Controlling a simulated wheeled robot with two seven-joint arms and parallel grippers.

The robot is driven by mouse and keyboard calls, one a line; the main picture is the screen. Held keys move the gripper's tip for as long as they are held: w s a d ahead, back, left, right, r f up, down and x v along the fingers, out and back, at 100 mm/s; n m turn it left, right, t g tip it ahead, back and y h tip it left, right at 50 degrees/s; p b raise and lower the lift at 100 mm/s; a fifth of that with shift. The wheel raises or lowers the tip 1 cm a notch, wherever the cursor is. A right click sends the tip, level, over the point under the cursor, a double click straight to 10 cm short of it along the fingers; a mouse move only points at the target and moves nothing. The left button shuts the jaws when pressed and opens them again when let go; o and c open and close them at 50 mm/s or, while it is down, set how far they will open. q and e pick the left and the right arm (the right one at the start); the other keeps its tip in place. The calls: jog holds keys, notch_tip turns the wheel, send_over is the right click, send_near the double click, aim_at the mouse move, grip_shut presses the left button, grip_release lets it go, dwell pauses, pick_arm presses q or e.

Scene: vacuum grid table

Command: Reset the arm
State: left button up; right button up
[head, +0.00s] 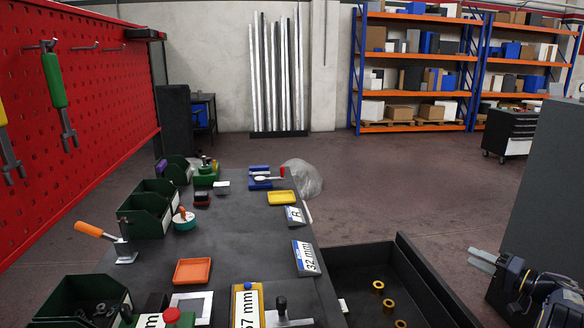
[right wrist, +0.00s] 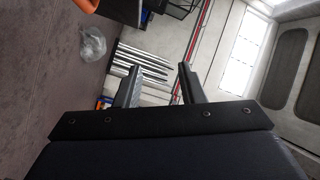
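My right gripper (head: 482,260) is at the right edge of the head view, out over the floor and apart from the table. In the right wrist view its two fingers (right wrist: 160,72) stand apart with nothing between them. My left gripper is not in the head view.
The dark table (head: 232,247) holds green bins (head: 147,222), an orange tray (head: 193,271), a yellow tray (head: 282,198) and several tools and labels. An open drawer (head: 435,290) with brass rings lies between table and right gripper. A red pegboard (head: 85,120) stands left. A grey panel (head: 550,190) rises near the right arm.

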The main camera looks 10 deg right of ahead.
jog(key=w+r+m+t+h+p, duration=0.3)
jog(key=r+h, duration=0.5)
jog(key=r, duration=1)
jog(key=s+a+r+m+g+h+p, duration=0.1)
jog(key=s+a+r+m+g+h, duration=0.15)
jog(key=a+r+h, duration=0.4)
jog(key=s+a+f+n+g+y+p, duration=0.1)
jog(key=s+a+f+n+g+y, duration=0.2)
jog(key=s+a, duration=0.7)
jog(key=s+a+f+n+g+y+p, duration=0.2)
jog(key=s+a+f+n+g+y, duration=0.2)
jog(key=s+a, duration=0.7)
jog(key=s+a+f+n+g+y+p, duration=0.1)
jog(key=s+a+f+n+g+y, duration=0.2)
jog(key=s+a+f, duration=0.4)
jog(key=s+a+n+g, duration=0.1)
jog(key=s+a, duration=0.2)
jog(key=a, duration=0.5)
jog(key=shift+s+a+f+n+y, duration=0.25)
jog(key=shift+f+n+y, duration=0.05)
jog(key=shift+n+y, duration=0.05)
